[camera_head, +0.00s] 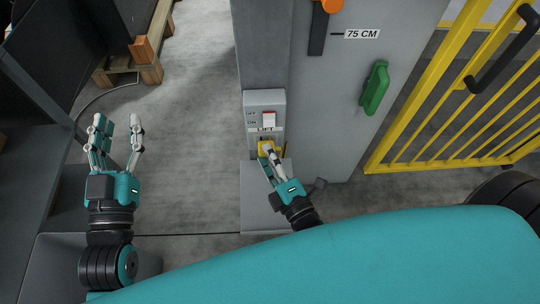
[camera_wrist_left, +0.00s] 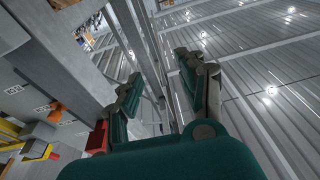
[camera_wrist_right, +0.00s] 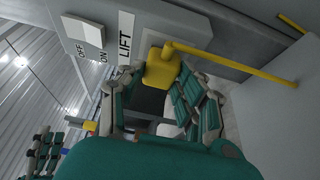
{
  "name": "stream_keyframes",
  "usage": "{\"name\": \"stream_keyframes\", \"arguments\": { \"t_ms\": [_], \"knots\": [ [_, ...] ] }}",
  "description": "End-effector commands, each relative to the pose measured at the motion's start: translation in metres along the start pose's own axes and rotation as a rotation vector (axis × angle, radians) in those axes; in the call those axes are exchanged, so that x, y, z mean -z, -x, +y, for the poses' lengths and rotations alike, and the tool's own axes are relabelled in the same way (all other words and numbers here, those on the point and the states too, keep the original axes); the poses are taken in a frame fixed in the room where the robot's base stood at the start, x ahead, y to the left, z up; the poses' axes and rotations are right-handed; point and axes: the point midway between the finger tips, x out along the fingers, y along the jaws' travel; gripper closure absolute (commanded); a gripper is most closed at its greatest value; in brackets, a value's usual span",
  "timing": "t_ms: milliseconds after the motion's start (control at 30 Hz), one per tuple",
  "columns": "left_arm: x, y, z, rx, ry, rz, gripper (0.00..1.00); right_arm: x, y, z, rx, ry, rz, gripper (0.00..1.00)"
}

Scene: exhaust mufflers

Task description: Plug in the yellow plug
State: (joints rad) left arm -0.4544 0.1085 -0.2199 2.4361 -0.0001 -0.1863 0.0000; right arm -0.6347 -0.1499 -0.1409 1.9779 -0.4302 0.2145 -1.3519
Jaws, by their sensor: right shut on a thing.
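The yellow plug (camera_wrist_right: 162,70) is between the fingers of my right gripper (camera_wrist_right: 160,85), right at the lower part of the grey LIFT box. In the head view the yellow plug (camera_head: 266,147) shows beyond the fingertips of my right gripper (camera_head: 270,152). The fingers are shut on it. A yellow cable leaves the plug in the right wrist view. The socket is hidden behind plug and fingers, so I cannot tell how deep the plug sits. My left gripper (camera_head: 117,140) is open and empty, raised at the left, well away from the box.
The grey LIFT box (camera_head: 265,100) carries a switch (camera_head: 268,119) marked OFF and ON. A green handle (camera_head: 375,88) is on the grey panel to the right. A yellow gate (camera_head: 440,110) stands at the far right. The floor between my arms is clear.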

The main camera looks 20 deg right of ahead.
Motion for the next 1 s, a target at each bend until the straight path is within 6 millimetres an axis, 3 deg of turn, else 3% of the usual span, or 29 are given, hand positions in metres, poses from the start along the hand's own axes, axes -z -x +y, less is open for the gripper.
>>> {"name": "stream_keyframes", "arguments": {
  "t_ms": [567, 600, 700, 800, 1000],
  "knots": [
    [-0.008, -0.001, -0.001, 0.001, -0.002, -0.055, 0.6, -0.003, -0.008, 0.0, 0.0, 0.001, 0.0, 0.94],
    [-0.01, -0.001, -0.001, 0.001, -0.002, -0.06, 0.6, -0.003, -0.008, 0.0, 0.0, 0.001, 0.0, 0.62],
    [-0.01, 0.0, -0.001, 0.002, -0.002, -0.063, 0.6, -0.003, -0.008, 0.0, 0.0, 0.0, 0.0, 0.49],
    [-0.01, 0.0, -0.001, 0.002, -0.003, -0.063, 0.6, -0.003, -0.008, 0.0, 0.0, 0.0, 0.0, 0.39],
    [-0.01, 0.0, -0.001, 0.001, -0.003, -0.06, 0.6, -0.003, -0.008, -0.001, 0.001, 0.0, 0.0, 0.39]
  ]
}}
